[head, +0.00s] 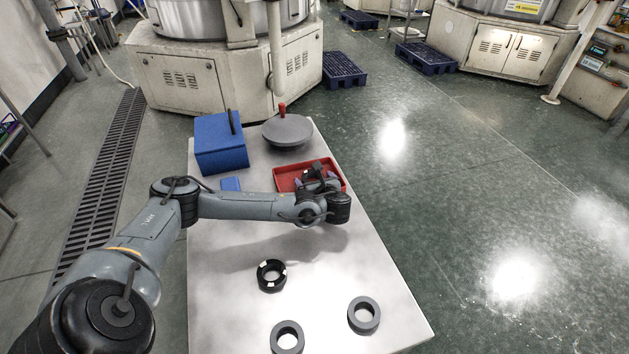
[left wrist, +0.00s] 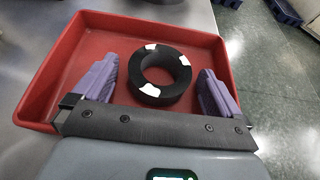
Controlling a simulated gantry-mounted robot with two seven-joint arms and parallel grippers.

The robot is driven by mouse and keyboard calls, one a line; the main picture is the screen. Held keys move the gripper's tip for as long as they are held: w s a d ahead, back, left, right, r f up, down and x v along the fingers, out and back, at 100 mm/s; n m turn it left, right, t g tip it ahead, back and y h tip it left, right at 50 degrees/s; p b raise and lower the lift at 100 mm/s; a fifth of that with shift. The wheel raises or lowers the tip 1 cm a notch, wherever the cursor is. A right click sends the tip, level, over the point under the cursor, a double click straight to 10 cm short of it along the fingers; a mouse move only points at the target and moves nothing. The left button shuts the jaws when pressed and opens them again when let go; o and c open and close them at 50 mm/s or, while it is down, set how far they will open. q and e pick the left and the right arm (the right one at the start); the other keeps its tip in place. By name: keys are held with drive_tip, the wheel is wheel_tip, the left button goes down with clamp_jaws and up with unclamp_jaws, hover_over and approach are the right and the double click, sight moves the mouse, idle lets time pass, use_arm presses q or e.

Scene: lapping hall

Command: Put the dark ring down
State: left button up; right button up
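A dark ring with white patches (left wrist: 168,99) lies in the red tray (left wrist: 60,72) in the left wrist view. My left gripper (left wrist: 160,88) has its two purple fingers spread on either side of this ring, with a small gap on each side. In the head view the left gripper (head: 318,178) is over the red tray (head: 284,178), and the arm hides the ring there. A second black ring with white patches (head: 261,280) lies on the table (head: 215,300), nearer the front. My right gripper is not in view.
Two plain grey rings, one at the front middle (head: 278,340) and one at the front right (head: 353,318), lie on the table. A blue box (head: 222,158), a small blue block (head: 231,184) and a round grey plate with a red handle (head: 287,132) stand at the back. The front left is clear.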

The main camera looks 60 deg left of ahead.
use_arm(q)
drive_tip(key=shift+r, duration=0.2)
drive_tip(key=shift+d+r, duration=0.15)
drive_tip(key=shift+d, duration=0.2)
drive_tip(key=p+v, duration=0.2)
drive_tip(key=v, duration=0.9)
drive_tip(key=shift+s+d+p, duration=0.1)
drive_tip(key=shift+d+p, duration=0.05)
drive_tip(key=shift+p, duration=0.25)
